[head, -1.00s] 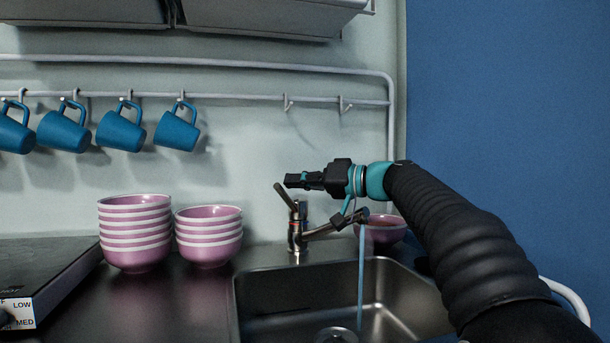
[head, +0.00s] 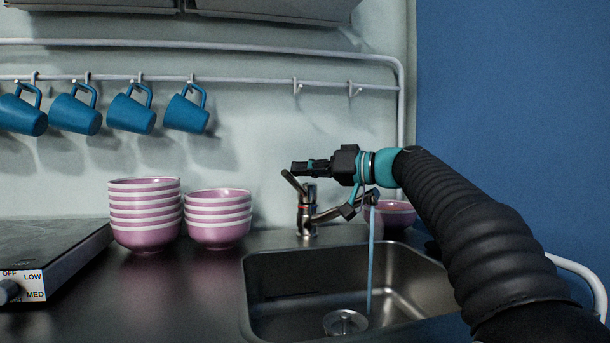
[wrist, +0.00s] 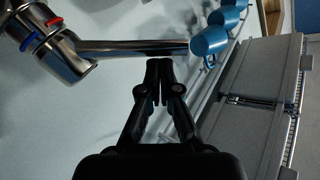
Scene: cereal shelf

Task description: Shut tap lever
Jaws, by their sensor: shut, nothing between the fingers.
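The chrome tap (head: 307,215) stands behind the sink with its lever (head: 294,183) raised, slanting up and to the left. A stream of water (head: 371,265) runs from the spout into the sink. My gripper (head: 298,167) is shut and empty, beside the top of the lever in the head view. In the wrist view, the closed fingertips (wrist: 160,66) sit close to the lever (wrist: 130,47); I cannot tell whether they touch it. The tap body (wrist: 55,40) with red and blue marks shows at the upper left there. My forearm crosses in front of the spout side.
The steel sink (head: 258,300) lies below the tap. Two stacks of pink bowls (head: 145,215) (head: 218,220) stand left of it, and a pink bowl (head: 398,214) behind the spout. Blue mugs (head: 131,110) hang from the rail. A hob (head: 45,250) is at the far left.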

